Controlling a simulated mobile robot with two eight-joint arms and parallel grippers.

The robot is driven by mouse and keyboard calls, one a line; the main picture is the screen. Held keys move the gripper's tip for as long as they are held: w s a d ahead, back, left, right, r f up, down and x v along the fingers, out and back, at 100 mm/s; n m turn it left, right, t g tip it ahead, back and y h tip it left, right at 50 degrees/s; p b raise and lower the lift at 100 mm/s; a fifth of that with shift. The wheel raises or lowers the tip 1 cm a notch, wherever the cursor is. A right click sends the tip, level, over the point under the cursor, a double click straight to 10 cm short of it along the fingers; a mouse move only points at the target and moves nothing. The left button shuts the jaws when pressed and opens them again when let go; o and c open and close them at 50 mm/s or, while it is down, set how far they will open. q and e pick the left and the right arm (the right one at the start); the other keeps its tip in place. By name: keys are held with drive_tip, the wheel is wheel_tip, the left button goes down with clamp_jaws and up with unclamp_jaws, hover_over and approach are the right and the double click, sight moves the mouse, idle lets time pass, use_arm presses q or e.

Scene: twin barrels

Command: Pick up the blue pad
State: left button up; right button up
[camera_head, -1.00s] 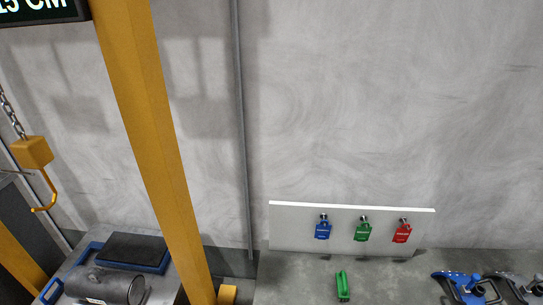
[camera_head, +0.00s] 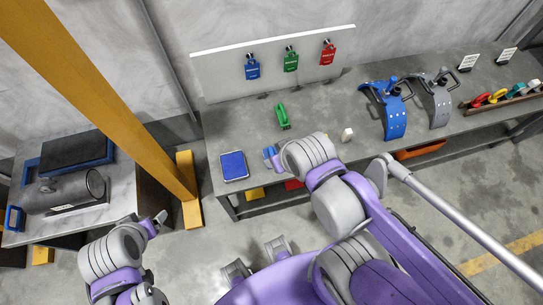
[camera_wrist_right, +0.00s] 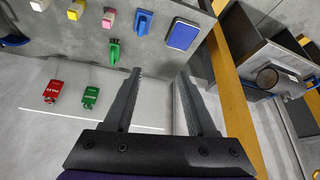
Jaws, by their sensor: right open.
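The blue pad (camera_head: 233,166), a flat blue rectangle with a pale rim, lies near the front left corner of the grey bench. It also shows in the right wrist view (camera_wrist_right: 183,35), at the top, beyond my fingertips. My right gripper (camera_wrist_right: 158,76) is open with nothing between its fingers. In the head view my right gripper (camera_head: 271,157) is just right of the pad, apart from it, partly hidden by its wrist. My left gripper (camera_head: 158,220) is at lower left, away from the bench; its jaws are too small to read.
A green object (camera_head: 282,116) stands behind the pad. A white board (camera_head: 220,75) with blue, green and red tags stands at the back. Blue (camera_head: 391,108) and grey (camera_head: 433,98) clamps are to the right. A yellow post (camera_head: 95,105) rises left of the bench.

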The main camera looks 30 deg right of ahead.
drive_tip(key=shift+o, duration=0.4)
drive_tip(key=m+g+b, duration=0.3)
drive_tip(key=g+b, duration=0.2)
drive_tip(key=b, duration=0.9)
hover_over(272, 153)
wheel_tip(272, 153, down, 21)
drive_tip(key=f, duration=0.3)
drive_tip(key=f+b, duration=0.1)
drive_tip(key=f, duration=0.1)
drive_tip(key=shift+d+f, duration=0.25)
drive_tip(key=shift+f, duration=0.1)
drive_tip(key=shift+a+f+b, duration=0.15)
drive_tip(key=shift+f+b, duration=0.25)
drive_tip(key=shift+f, duration=1.1)
drive_tip(key=shift+a+f+b, duration=0.1)
drive_tip(key=shift+f+b, duration=0.25)
drive_tip(key=shift+f, duration=1.15)
use_arm(q)
wheel_tip(272, 153, down, 19)
drive_tip(key=s, duration=0.2)
drive_tip(key=shift+r+g, duration=0.2)
drive_tip(key=shift+g, duration=0.2)
use_arm(e)
drive_tip(key=shift+r, duration=0.1)
clamp_jaws()
